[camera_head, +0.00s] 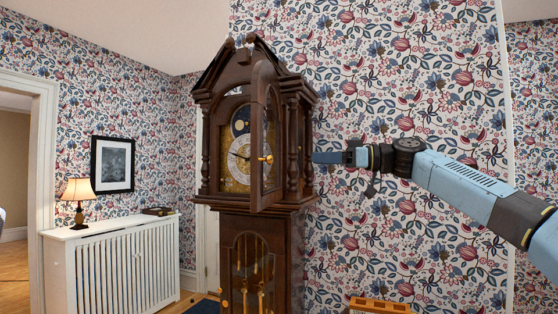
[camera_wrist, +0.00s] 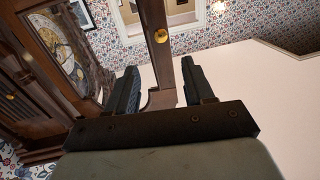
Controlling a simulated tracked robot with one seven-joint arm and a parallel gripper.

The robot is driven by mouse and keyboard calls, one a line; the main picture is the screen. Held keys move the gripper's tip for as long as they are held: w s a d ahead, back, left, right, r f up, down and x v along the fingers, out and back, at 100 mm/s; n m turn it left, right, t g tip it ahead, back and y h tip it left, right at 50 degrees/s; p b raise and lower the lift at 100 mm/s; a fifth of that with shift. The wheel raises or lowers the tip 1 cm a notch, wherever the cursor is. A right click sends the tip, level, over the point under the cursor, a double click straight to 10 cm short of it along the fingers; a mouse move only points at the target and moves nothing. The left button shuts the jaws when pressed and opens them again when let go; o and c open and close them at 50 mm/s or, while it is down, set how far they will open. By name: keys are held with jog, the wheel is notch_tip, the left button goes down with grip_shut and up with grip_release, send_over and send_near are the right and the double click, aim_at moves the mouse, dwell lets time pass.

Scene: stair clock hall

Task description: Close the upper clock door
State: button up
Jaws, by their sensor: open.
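The tall dark wooden clock (camera_head: 245,205) stands in the middle of the head view. Its upper door (camera_head: 257,135) stands ajar, swung outward, with a brass knob (camera_head: 266,158) on its frame. The dial (camera_head: 240,158) shows beside the door. In the wrist view, the door's frame edge (camera_wrist: 157,60) runs between the fingers of my open gripper (camera_wrist: 158,68), and the knob (camera_wrist: 161,35) lies just beyond the fingertips. I cannot tell whether a finger touches the door.
A lower glazed clock door (camera_head: 250,265) shows brass weights. A white radiator cover (camera_head: 115,265) with a lamp (camera_head: 78,198) stands left. An orange object (camera_head: 378,305) is low at the clock's right. Patterned wall (camera_head: 420,80) is behind my arm.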

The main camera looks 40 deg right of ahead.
jog(key=x, duration=1.2)
jog(key=shift+w, duration=0.1)
grip_shut()
